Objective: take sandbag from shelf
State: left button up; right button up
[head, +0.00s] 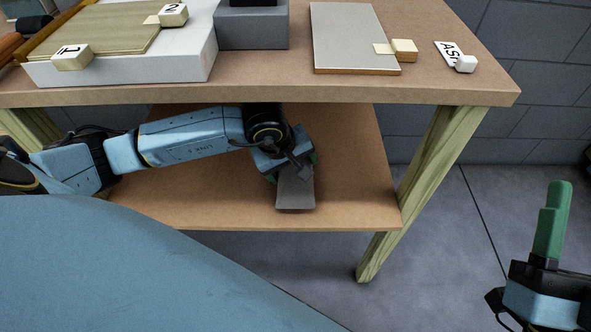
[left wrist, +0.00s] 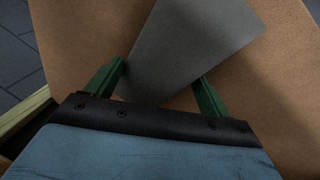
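The sandbag (head: 295,193) is a flat grey slab on the lower shelf (head: 210,205), near its front edge. My left gripper (head: 291,174) reaches in under the tabletop and is at the sandbag's rear part. In the left wrist view the sandbag (left wrist: 190,45) lies slanted between two green fingers (left wrist: 160,80) that stand wide apart, close to its edges. I see no clear grip on it, and finger contact is hard to judge. My right gripper (head: 553,222) is at the lower right, away from the table, fingers upward, seen side-on with nothing visible in it.
The tabletop (head: 260,92) overhangs the shelf and carries a white block (head: 130,72), a grey block (head: 252,32), a flat panel (head: 352,40) and labelled tags. A wooden leg (head: 430,165) stands right of the shelf. The shelf around the sandbag is clear.

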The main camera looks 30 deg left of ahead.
pick_arm(q)
jog(key=c, duration=0.9)
jog(key=shift+w+r, duration=0.15)
jog(key=shift+r, duration=0.05)
jog(key=shift+c, duration=1.8)
